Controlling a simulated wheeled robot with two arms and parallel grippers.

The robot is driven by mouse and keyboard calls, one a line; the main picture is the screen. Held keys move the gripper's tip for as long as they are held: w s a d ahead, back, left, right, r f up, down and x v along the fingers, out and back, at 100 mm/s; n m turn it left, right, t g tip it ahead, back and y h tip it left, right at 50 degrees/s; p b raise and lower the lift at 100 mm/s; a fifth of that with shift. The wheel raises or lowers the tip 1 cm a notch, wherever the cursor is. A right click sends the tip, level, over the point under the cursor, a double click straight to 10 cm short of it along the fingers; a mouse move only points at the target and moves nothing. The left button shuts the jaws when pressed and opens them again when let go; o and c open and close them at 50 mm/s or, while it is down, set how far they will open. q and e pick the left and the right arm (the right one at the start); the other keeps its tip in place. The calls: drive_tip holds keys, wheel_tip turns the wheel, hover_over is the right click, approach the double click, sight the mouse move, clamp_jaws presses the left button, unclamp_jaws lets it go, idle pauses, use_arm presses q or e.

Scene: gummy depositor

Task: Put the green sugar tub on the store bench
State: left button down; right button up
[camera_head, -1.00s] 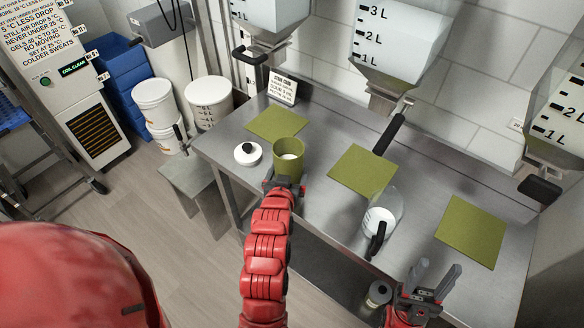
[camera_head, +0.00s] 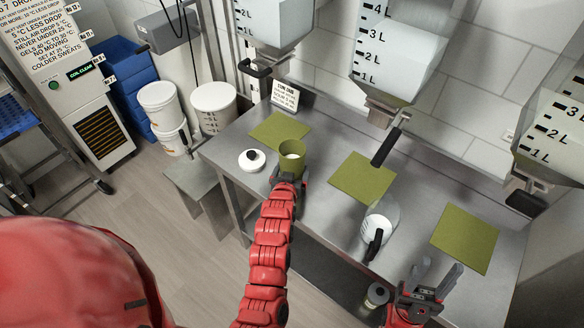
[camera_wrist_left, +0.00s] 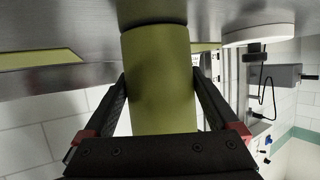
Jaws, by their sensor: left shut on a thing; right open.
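In the left wrist view the tub (camera_wrist_left: 160,85) fills the gap between both fingers. Its base is at or very near the steel surface, with a dark reflection beside it; I cannot tell if it touches. A white lid with a black knob (camera_head: 251,160) lies left of the tub. My right gripper (camera_head: 436,276) is open and empty at the bench's front right.
Green mats lie on the bench at left (camera_head: 280,130), middle (camera_head: 361,178) and right (camera_head: 465,237). A white jug with black handle (camera_head: 379,228) stands front of the middle mat. Hoppers (camera_head: 398,50) hang above. A low grey stand (camera_head: 195,178) and white buckets (camera_head: 158,103) are left.

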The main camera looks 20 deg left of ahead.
use_arm(q)
drive_tip(key=shift+f, duration=0.1)
unclamp_jaws()
